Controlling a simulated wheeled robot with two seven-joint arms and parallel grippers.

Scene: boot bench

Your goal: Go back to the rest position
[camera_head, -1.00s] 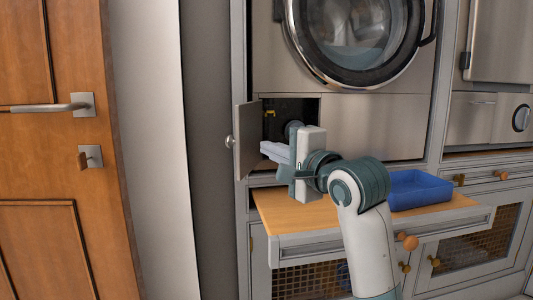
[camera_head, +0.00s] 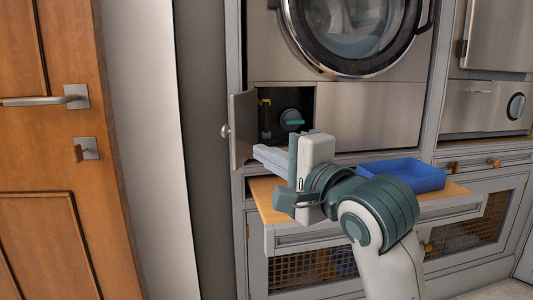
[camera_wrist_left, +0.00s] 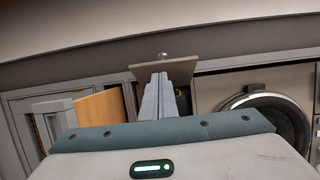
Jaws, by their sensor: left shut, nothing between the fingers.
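My left gripper (camera_head: 262,153) is in front of and below the small open compartment (camera_head: 272,108) under the washer. Its pale fingers lie together with nothing between them. They also show shut in the left wrist view (camera_wrist_left: 158,82), pointing toward the small open door (camera_wrist_left: 180,70). In the head view a round dark cap with a teal grip (camera_head: 291,118) shows inside the compartment. My right gripper is in neither view.
The compartment door (camera_head: 242,130) stands open on the left. A pull-out wooden board (camera_head: 264,196) is below my gripper, with a blue tray (camera_head: 405,176) on it. The washer (camera_head: 350,82) is above. A wooden door (camera_head: 60,190) is at the far left.

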